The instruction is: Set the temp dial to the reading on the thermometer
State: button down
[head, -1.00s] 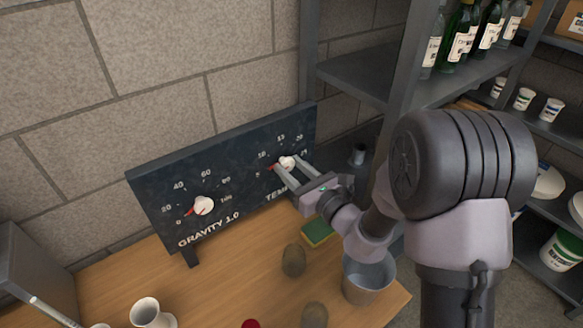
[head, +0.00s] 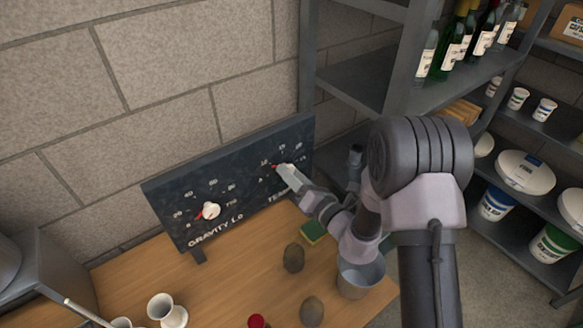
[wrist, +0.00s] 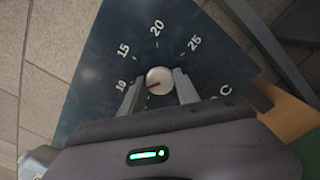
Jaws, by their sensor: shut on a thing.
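The temp dial is a white knob (wrist: 160,77) with a red pointer, on the right of a dark panel (head: 240,172). In the wrist view its pointer aims left, close to the 10 mark. My gripper (wrist: 158,88) is shut on this knob, one finger on each side. In the head view my gripper (head: 287,173) covers most of the knob. A thin pale rod (head: 88,312) at the lower left may be the thermometer; no reading can be made out on it.
A second knob, gravity (head: 211,211), sits on the panel's left. On the wooden table (head: 235,285) are a sponge (head: 312,232), two dark roundish things, a metal bucket (head: 362,280) and white vessels (head: 166,308). Metal shelves (head: 365,85) with bottles stand right.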

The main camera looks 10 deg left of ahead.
jog(key=shift+m+p, duration=0.5)
jog(key=shift+m, duration=0.4)
jog(key=c, duration=0.9)
grip_release()
jog(key=v, duration=1.7)
jog(key=shift+s+d, duration=0.15)
jog(key=shift+s, duration=0.05)
